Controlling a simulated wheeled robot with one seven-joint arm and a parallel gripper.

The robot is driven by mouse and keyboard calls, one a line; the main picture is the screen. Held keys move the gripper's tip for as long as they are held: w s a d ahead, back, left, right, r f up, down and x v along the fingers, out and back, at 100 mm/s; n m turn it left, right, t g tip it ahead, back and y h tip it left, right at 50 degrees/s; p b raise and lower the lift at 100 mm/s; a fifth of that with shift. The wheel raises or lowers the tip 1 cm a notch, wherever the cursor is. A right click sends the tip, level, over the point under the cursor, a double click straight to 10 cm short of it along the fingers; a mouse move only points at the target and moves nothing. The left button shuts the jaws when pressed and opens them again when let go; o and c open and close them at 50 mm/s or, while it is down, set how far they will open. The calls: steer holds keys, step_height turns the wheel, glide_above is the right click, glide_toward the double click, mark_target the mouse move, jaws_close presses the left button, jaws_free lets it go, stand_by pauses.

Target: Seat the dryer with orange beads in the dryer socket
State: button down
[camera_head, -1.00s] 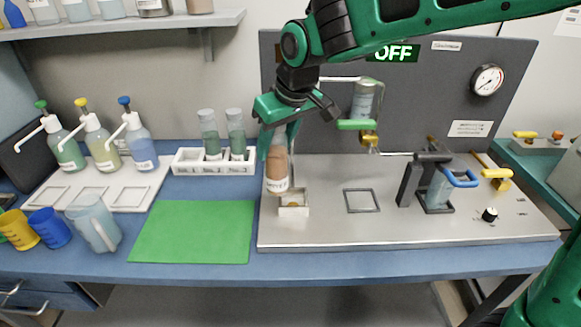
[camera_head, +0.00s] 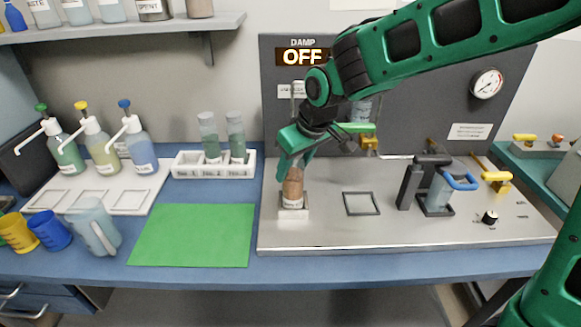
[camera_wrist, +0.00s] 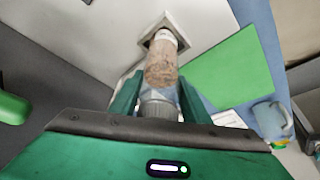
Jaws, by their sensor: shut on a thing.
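The dryer with orange beads (camera_head: 292,187) stands about upright at the left of the metal panel base, its lower end at the white dryer socket (camera_head: 293,212). My gripper (camera_head: 296,158) is shut on the dryer near its top. In the wrist view the dryer (camera_wrist: 162,66) runs from between my fingers (camera_wrist: 158,98) to the square socket (camera_wrist: 165,28), and its far end is inside the socket's outline. I cannot tell whether it is fully down. My fingers hide part of its upper end.
A white rack (camera_head: 185,167) with two green-bead dryers (camera_head: 209,140) stands to the left. A green mat (camera_head: 192,236) lies in front. An empty square frame (camera_head: 361,203) and a clamp stand (camera_head: 412,185) are to the right. A sign (camera_head: 302,57) reads "DAMP OFF".

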steer(key=c, duration=1)
jaws_free()
steer(key=shift+f, duration=0.1)
steer(key=v, duration=1.2)
steer(key=s+d+f+m+g+h, duration=0.1)
steer(key=s+d+f+m, duration=0.3)
steer(key=d, duration=0.6)
steer(key=s+d+f+m+h, duration=0.1)
steer(key=s+d+m, duration=0.3)
steer(key=d, duration=0.6)
steer(key=s+d+f+m+g+h, duration=0.1)
steer(key=s+d+f+m, duration=0.1)
steer(key=s+d, duration=0.6)
steer(key=s+d+f+m+g, duration=0.1)
steer(key=s+d+f+m, duration=0.2)
steer(key=s+d, duration=0.3)
steer(key=s, duration=0.3)
steer(key=shift+d+f+m+g+y, duration=0.3)
steer(key=shift+f+m+g, duration=0.05)
steer(key=shift+m+g, duration=0.05)
steer(key=shift+s, duration=0.1)
